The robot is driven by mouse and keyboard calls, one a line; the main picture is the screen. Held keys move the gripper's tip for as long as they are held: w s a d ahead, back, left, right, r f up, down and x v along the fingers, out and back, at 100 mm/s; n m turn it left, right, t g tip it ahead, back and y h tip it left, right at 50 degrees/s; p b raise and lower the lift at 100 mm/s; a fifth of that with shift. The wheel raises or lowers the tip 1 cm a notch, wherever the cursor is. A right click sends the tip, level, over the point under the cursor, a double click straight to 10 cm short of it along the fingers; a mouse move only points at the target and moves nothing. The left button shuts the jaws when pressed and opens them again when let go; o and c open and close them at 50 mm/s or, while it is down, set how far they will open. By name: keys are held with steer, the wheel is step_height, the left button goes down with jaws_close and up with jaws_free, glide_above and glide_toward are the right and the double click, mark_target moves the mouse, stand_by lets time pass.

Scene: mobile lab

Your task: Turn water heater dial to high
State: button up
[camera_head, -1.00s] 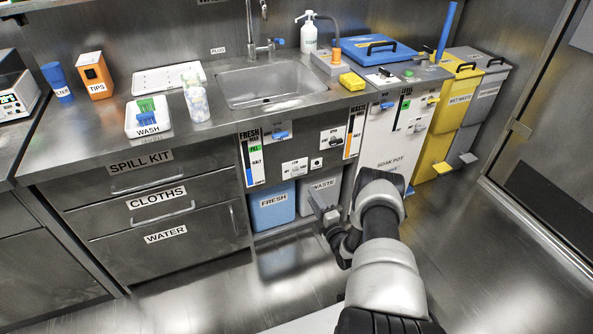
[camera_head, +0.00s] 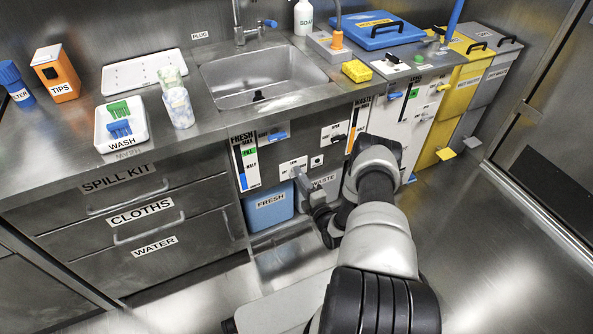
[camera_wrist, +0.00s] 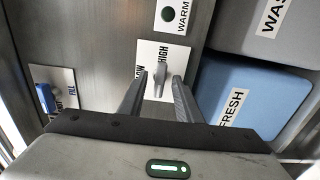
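The water heater dial (camera_wrist: 159,80) is a small grey lever knob on a white plate (camera_wrist: 148,58) in the wrist view. My gripper (camera_wrist: 160,77) is open, with one fingertip on each side of the lever. Gaps show on both sides, and how deep the fingers reach is unclear. In the head view my gripper (camera_head: 300,178) is in front of the white dial plate (camera_head: 288,170), partly hiding it.
A second plate with a blue switch (camera_wrist: 46,97) is at left. The blue FRESH container (camera_head: 269,207) is below the panel, and the sink (camera_head: 262,75) is above. Drawers (camera_head: 145,220) are at left.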

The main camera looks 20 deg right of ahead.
steer(key=shift+w, duration=0.15)
steer(key=shift+c, duration=0.4)
jaws_close()
